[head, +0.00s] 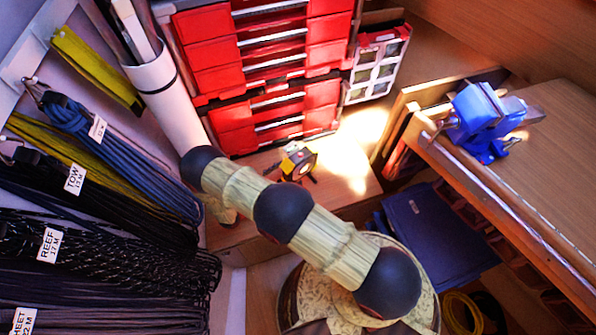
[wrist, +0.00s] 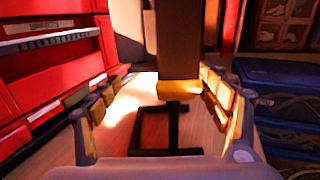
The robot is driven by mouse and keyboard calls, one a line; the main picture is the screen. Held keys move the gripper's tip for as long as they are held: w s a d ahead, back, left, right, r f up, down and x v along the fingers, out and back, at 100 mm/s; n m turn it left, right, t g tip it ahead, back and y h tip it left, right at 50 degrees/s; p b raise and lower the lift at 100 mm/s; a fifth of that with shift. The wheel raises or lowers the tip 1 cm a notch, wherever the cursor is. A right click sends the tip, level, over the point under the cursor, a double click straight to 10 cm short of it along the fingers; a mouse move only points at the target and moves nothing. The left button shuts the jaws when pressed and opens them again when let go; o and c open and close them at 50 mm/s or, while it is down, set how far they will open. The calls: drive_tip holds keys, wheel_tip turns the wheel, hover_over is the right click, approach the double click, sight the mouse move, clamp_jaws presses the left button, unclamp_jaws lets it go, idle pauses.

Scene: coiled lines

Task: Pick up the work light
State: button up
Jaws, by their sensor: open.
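The work light (head: 298,163) is small, yellow and black, and stands on the wooden shelf in front of the red drawers in the head view. In the wrist view, the work light (wrist: 179,45) shows as a dark upright body with a yellow lower edge above a black frame stand on the wood. My gripper (wrist: 163,82) is open, with one finger on each side of the light. I see no finger clearly touching it. In the head view my arm covers much of the area beside the light, and the gripper cannot be made out clearly.
Red drawer units (head: 265,60) stand close behind and left of the light. Coiled lines (head: 100,220) hang on the left wall. A bench with a blue vise (head: 485,118) is at right. Blue cases (wrist: 285,95) lie right of the gripper.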

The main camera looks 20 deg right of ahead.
drive_tip(key=b+x, duration=0.1)
drive_tip(key=x, duration=0.3)
drive_tip(key=shift+d, duration=0.2)
drive_tip(key=shift+c, duration=0.6)
drive_tip(key=c, duration=1.9)
clamp_jaws()
